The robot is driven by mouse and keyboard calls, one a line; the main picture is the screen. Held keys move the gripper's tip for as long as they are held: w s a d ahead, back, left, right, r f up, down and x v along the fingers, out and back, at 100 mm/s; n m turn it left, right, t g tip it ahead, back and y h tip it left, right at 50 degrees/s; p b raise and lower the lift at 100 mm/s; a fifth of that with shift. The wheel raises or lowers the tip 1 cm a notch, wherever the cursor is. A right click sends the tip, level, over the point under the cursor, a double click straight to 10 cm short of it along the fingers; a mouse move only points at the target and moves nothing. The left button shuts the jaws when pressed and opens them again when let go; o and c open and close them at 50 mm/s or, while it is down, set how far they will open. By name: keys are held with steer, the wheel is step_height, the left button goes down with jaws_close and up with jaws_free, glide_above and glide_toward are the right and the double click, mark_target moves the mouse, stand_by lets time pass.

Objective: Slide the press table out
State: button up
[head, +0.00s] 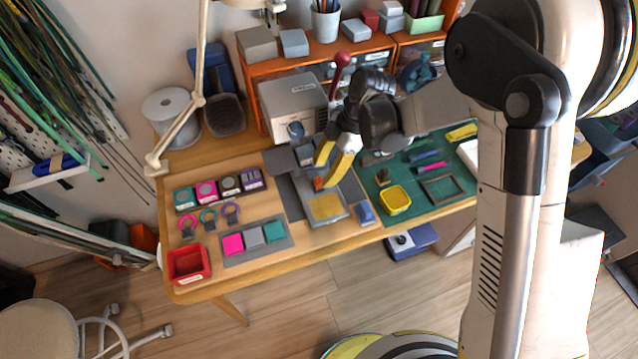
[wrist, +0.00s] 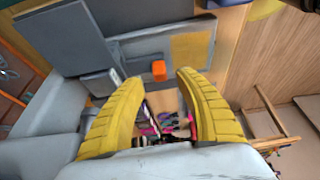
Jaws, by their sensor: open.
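The press (head: 293,103) is a grey box at the back of the workbench, with a red-knobbed lever (head: 343,60). In front of it lies the grey press table (head: 341,216) with a yellow-tan pad (head: 325,207); the wrist view shows this pad (wrist: 190,46) at upper right. A small orange block (wrist: 159,70) sits at the table's edge; the head view shows it partly, beside my fingertips (head: 318,183). My gripper (head: 325,173) has yellow fingers spread apart and empty. In the wrist view the gripper (wrist: 159,80) has the orange block just beyond and between its tips.
A green mat (head: 432,209) with a yellow tray (head: 395,199) and a frame lies right. At left are colored pads on a grey board (head: 232,255), several ink boxes and a red bin (head: 189,264). A lamp arm (head: 200,60) rises at back left. Orange shelving stands behind.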

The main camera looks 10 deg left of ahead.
mark_target(320, 179)
steer(key=b+x, duration=0.1)
steer(key=x, duration=0.3)
steer(key=shift+f, duration=0.15)
jaws_close()
